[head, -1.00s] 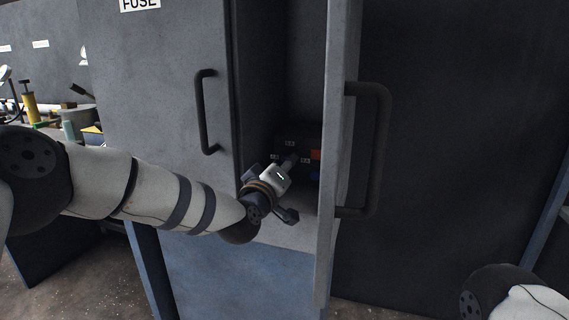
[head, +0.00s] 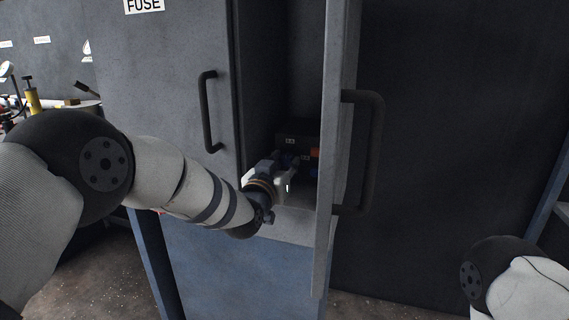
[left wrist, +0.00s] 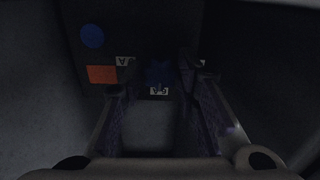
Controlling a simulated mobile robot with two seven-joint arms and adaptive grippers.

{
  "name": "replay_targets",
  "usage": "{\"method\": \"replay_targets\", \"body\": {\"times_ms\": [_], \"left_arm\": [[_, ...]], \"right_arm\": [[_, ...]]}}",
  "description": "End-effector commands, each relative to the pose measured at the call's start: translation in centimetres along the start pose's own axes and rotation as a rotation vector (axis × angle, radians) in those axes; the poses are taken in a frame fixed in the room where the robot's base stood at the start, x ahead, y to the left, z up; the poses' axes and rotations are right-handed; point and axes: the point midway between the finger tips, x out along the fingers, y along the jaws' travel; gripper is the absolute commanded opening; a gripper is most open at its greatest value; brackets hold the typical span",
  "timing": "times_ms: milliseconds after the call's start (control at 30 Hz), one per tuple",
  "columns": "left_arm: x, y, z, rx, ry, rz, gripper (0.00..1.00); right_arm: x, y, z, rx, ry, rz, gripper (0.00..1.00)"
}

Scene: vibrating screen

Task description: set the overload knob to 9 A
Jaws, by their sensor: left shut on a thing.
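The overload knob (left wrist: 159,72) is a dark blue, lobed knob on a dark panel, seen in the left wrist view. My left gripper (left wrist: 160,86) is inside the cabinet with its fingertips on either side of the knob, shut on it. A small white label (left wrist: 159,91), hard to read, lies beside the knob, and another label (left wrist: 124,61) is to its left. The knob's pointer cannot be made out. In the head view my left gripper (head: 294,160) hides the knob. My right gripper is out of view.
An orange-red square (left wrist: 101,74) and a blue round button (left wrist: 92,36) are on the same panel. The cabinet's open door (head: 340,110) with its handle (head: 372,150) stands just right of my left gripper. A closed door labelled FUSE (head: 170,90) is on the left.

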Motion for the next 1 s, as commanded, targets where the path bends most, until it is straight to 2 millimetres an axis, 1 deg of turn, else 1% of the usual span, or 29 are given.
{"method": "replay_targets", "body": {"times_ms": [33, 300, 667, 700, 767, 800, 1000], "left_arm": [[0.06, -0.18, -0.62, 0.017, 0.011, -0.004, 0.01], [0.07, -0.22, -0.64, 0.060, 0.012, -0.004, 0.01], [0.08, -0.23, -0.72, 0.064, 0.014, -0.004, 0.01], [0.08, -0.23, -0.74, 0.064, 0.014, -0.004, 0.31], [0.07, -0.23, -0.72, 0.063, 0.014, -0.004, 0.44], [0.06, -0.20, -0.66, 0.063, 0.013, -0.004, 0.49], [0.04, -0.10, -0.35, 0.061, 0.007, -0.002, 0.49]], "right_arm": [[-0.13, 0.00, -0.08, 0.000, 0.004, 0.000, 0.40], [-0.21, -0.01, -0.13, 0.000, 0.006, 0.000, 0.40], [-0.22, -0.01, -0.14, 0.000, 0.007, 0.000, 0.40], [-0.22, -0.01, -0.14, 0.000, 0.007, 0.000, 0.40], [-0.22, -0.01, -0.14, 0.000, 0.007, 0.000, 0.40], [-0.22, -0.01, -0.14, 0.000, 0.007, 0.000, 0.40], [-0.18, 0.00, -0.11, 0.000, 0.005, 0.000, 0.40]]}}
